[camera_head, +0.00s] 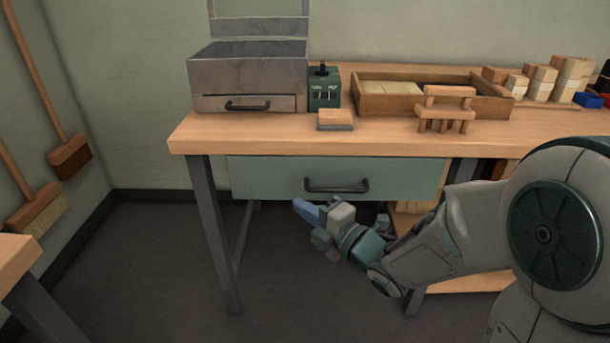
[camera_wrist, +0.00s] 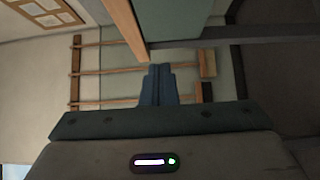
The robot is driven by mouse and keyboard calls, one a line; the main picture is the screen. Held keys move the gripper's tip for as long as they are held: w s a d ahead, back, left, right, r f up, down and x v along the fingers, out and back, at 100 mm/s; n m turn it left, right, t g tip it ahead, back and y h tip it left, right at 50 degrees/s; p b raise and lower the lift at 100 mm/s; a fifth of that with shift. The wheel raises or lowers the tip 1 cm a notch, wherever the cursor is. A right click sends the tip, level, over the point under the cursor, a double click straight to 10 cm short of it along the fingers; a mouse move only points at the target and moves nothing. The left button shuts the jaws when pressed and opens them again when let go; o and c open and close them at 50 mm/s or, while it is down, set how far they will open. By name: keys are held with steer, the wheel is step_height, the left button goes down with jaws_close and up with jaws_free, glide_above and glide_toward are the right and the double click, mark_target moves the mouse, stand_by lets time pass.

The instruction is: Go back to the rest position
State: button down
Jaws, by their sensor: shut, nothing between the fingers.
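My gripper (camera_head: 306,210) is in front of the workbench, a little below its green drawer (camera_head: 270,178). Its blue fingers point to the left in the head view. In the wrist view the fingertips (camera_wrist: 159,68) are together with nothing between them. The gripper is apart from the drawer's dark handle (camera_head: 336,186). The drawer is shut. My arm comes in from the right, in front of the bench, and hides part of the space under it.
The workbench top (camera_head: 230,135) holds a grey metal box (camera_head: 248,75), a green switch box (camera_head: 325,92), a wooden tray (camera_head: 365,106), a small wooden rack (camera_head: 447,112) and several wooden blocks. Brooms (camera_head: 40,208) hang at left. The floor (camera_head: 150,260) left of the bench is clear.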

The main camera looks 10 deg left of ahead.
steer(key=w+d+r+m+h+p, duration=0.2)
steer(key=d+r+m+h+p, duration=1)
steer(key=d+r+m+p, duration=0.55)
steer(key=s+d+r+m+g+h+p, duration=0.1)
steer(key=s+d+r+m+g+p, duration=0.2)
steer(key=s+r+p, duration=0.4)
steer(key=s+d+r+m+g+h+p, duration=0.1)
steer(key=s+d+r+m+g+p, duration=0.2)
steer(key=s+r+m+p, duration=0.4)
steer(key=s+m+g+p, duration=0.1)
steer(key=s+p, duration=0.2)
steer(key=p, duration=0.2)
steer(key=shift+s+d+r+g+h, duration=0.2)
steer(key=shift+s+r+g+h, duration=0.1)
steer(key=shift+s+r+g, duration=0.1)
steer(key=shift+m, duration=0.25)
